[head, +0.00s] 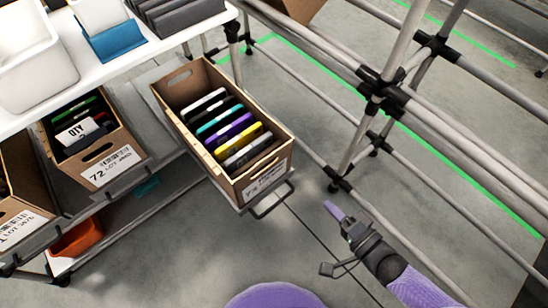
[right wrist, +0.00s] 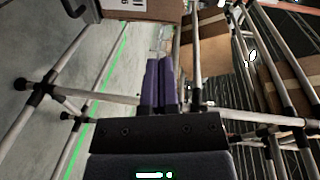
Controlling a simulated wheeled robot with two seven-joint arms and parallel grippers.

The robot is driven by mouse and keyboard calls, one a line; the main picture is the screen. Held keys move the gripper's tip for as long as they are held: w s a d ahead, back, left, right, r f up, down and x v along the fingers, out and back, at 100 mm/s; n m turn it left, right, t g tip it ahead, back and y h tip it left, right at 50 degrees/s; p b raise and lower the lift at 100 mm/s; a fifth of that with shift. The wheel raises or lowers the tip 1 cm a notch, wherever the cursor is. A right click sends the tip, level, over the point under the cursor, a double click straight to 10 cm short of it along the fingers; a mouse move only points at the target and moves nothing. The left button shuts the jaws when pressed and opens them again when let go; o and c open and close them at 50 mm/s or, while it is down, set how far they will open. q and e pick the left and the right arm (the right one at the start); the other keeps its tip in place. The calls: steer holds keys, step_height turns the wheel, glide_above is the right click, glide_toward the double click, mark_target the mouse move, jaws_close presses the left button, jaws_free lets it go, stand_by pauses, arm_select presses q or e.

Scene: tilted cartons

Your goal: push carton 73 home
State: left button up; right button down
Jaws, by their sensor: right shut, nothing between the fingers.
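Carton 73 (head: 278,168) is an open brown cardboard box in the head view, holding several upright coloured cases. It sits tilted on a pulled-out grey shelf tray (head: 245,207) with a wire handle at its front, projecting beyond carton 72 beside it. Its label faces my side. My right gripper (head: 332,209) is shut and empty, to the lower right of the carton's front and apart from it. Its purple fingers (right wrist: 161,75) lie together in the right wrist view. My left gripper is not in view.
Carton 72 (head: 112,166) stands to the left on the same rack. A white shelf top (head: 110,60) with bins is above it. A metal pipe frame (head: 372,110) stands at the right, close to my right arm. Open floor lies in front of carton 73.

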mark_target(276, 152)
steer(key=w+a+b, duration=0.1)
steer(key=w+a, duration=0.2)
steer(key=w, duration=0.1)
steer(key=w+a+y+b, duration=0.1)
steer(key=w+a+b, duration=0.1)
steer(key=w+a, duration=0.1)
steer(key=w+a+r+m+y+b, duration=0.1)
steer(key=w+a+b, duration=0.1)
steer(key=w+a, duration=0.1)
steer(key=shift+w+t, duration=0.3)
steer(key=shift+w, duration=0.6)
steer(key=shift+w+a+r+b, duration=0.15)
steer(key=shift+w+a+b, duration=0.2)
steer(key=shift+w, duration=0.1)
steer(key=shift+r, duration=0.1)
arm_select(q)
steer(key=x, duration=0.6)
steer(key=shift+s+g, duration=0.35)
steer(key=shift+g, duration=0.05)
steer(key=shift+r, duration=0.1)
